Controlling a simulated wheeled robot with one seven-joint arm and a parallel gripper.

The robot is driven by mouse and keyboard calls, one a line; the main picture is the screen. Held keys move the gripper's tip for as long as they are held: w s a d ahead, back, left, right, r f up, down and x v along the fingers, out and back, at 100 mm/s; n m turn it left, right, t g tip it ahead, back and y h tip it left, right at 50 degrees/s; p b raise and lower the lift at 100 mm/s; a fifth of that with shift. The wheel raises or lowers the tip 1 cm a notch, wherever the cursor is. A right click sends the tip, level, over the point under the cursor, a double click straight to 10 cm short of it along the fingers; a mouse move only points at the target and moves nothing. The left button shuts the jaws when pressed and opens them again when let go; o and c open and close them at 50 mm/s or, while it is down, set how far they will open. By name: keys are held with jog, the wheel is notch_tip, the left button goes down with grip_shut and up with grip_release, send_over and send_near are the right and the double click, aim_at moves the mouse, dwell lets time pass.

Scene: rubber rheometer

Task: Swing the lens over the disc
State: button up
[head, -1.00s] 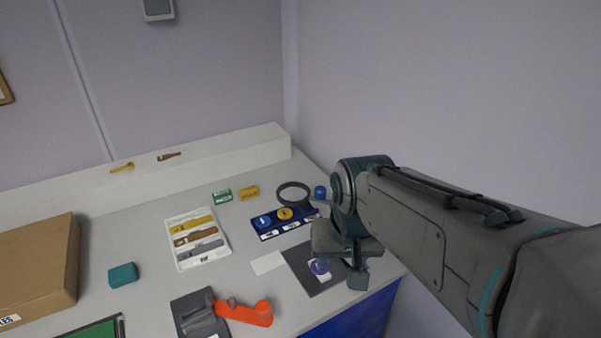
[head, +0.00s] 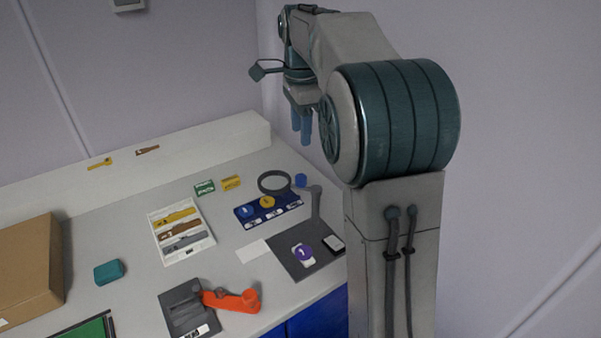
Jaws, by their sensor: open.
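The lens (head: 274,182) is a dark round ring behind the blue rack. A grey post (head: 315,200) stands to its right, at the mat's back edge; the joint between them is hard to make out. The purple disc (head: 303,251) lies on a small white card on the dark grey mat (head: 284,257), in front of the lens and apart from it. My gripper (head: 301,138) is open and empty, fingers pointing down, raised above the back right of the table near the wall.
The blue rack (head: 247,225) holds a blue disc and a yellow disc. A small blue cylinder (head: 300,180) stands beside the lens. A dark white-faced item (head: 333,244) lies on the mat's right. An orange-armed device (head: 232,299) is at the front. A cardboard box (head: 28,265) stands at left.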

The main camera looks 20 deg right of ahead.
aim_at(301, 176)
notch_tip(301, 176, down, 13)
jog(key=shift+f, duration=0.1)
dwell(0.3)
grip_shut()
